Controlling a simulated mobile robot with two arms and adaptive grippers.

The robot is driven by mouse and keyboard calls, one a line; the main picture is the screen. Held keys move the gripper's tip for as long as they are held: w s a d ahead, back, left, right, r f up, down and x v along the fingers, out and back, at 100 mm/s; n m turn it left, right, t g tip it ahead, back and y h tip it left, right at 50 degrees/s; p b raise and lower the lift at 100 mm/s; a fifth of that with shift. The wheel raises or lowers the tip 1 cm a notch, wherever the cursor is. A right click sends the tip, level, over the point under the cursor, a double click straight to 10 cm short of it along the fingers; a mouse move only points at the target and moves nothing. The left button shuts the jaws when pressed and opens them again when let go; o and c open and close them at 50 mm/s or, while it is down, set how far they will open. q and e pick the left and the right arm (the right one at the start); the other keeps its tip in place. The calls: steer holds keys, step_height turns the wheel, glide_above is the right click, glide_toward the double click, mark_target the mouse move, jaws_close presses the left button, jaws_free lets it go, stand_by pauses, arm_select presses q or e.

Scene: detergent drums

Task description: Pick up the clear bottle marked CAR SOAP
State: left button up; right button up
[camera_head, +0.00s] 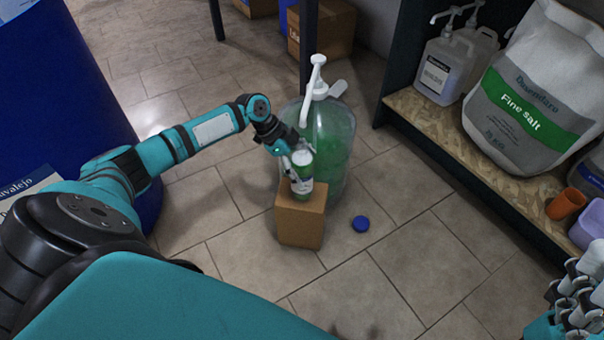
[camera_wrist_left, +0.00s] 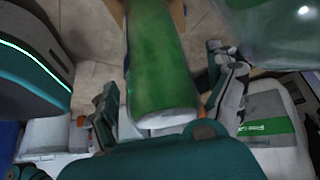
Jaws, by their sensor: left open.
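A small clear bottle (camera_head: 302,178) with green liquid and a white label stands upright on a cardboard box (camera_head: 300,222); its lettering is too small to read. In the left wrist view the green bottle (camera_wrist_left: 160,60) fills the middle. My left gripper (camera_head: 290,155) is at the bottle's upper part. In the wrist view its open fingers (camera_wrist_left: 168,105) stand on either side of the bottle, and I see a gap at the right finger. My right gripper (camera_head: 580,292) shows partly in the lower right corner, away from the bottle; its opening is unclear.
A large clear jug (camera_head: 333,145) with green liquid and a white pump stands close behind the bottle. A blue drum (camera_head: 60,90) is at left. A shelf (camera_head: 440,125) at right holds a salt bag (camera_head: 530,95) and a white canister (camera_head: 445,75).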

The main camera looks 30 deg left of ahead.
arm_select(q)
steer(key=shift+c, duration=0.5)
steer(key=c, duration=1.6)
steer(key=shift+r, duration=0.1)
steer(key=shift+c, duration=0.5)
steer(key=shift+r, duration=0.1)
